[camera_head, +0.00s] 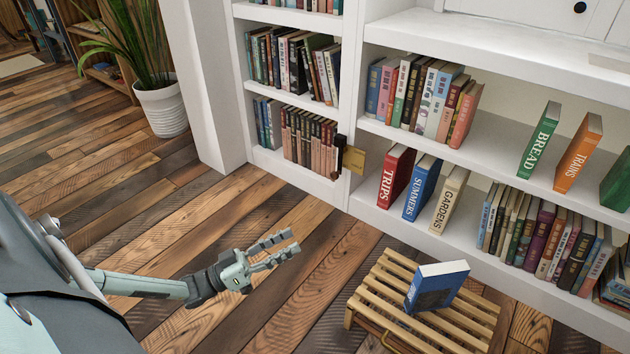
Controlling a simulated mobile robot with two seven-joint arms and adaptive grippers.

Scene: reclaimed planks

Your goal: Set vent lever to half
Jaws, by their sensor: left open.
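A dark lever (338,158) is mounted on the white bookcase upright, beside a small brass plate (355,161). The lever looks roughly upright in the picture, and its exact setting is too small to read. My left gripper (288,244) is in front of the bookcase over the wood floor, below and left of the lever. Its two fingers are apart with nothing between them, and it does not touch the lever. My right gripper is not in view.
A slatted wooden stool (375,300) with a blue book (440,284) on it stands right of my left gripper. The white bookcase (490,140) holds several books, including a red one (396,176) near the lever. A potted plant (163,110) stands at upper left. The floor between is clear.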

